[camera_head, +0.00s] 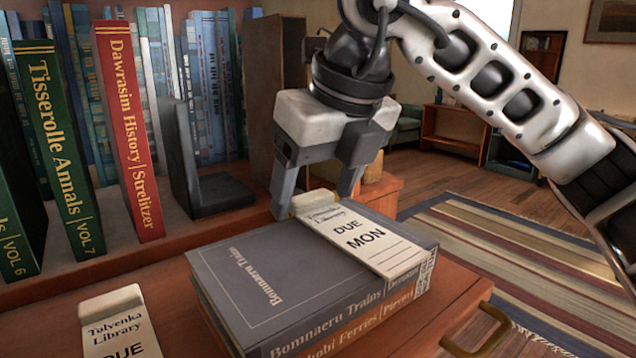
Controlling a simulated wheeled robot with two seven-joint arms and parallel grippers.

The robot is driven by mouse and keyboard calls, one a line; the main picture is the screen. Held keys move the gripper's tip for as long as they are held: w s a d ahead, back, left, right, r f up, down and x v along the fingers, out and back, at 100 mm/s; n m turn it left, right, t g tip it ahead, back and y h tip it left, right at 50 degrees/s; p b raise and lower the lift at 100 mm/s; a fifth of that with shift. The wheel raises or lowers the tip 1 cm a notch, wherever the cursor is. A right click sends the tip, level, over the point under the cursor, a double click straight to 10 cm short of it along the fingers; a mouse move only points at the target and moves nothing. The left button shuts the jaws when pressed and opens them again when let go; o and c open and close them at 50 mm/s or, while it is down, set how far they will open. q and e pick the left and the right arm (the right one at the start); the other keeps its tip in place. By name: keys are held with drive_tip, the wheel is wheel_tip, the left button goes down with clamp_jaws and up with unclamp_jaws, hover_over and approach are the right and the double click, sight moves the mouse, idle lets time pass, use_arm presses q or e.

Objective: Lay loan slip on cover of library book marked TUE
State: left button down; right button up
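A white loan slip (362,238) reading "DUE MON" lies across the cover of the grey book "Bonnaeru Trains" (270,282), top of a stack. A pale tab (313,201) is at its far end. My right gripper (316,203) points down at the far edge of the book. Its fingers are apart, one on each side of the tab; I cannot tell if they touch it. Another slip (118,325) lies at the lower left; it reads "Tulvenka Library DUE", with the day cut off. No TUE marking shows. My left gripper is not in view.
Green "Tisserolle Annals" (62,150) and red "Dawrasim History" (128,130) stand at the left beside a dark bookend (195,165). Bare wood lies between the bookend and the stack. A brass handle (475,335) is at the lower right.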

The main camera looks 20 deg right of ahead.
sight(345, 225)
drive_tip(key=shift+r+p, duration=0.25)
drive_tip(key=shift+p, duration=0.05)
use_arm(q)
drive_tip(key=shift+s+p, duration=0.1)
drive_tip(key=shift+p, duration=0.55)
use_arm(e)
drive_tip(key=v, duration=1.1)
drive_tip(key=shift+s+r, duration=0.2)
drive_tip(key=shift+r, duration=0.15)
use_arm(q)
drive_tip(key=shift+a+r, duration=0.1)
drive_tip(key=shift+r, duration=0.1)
use_arm(e)
drive_tip(key=shift+r, duration=0.1)
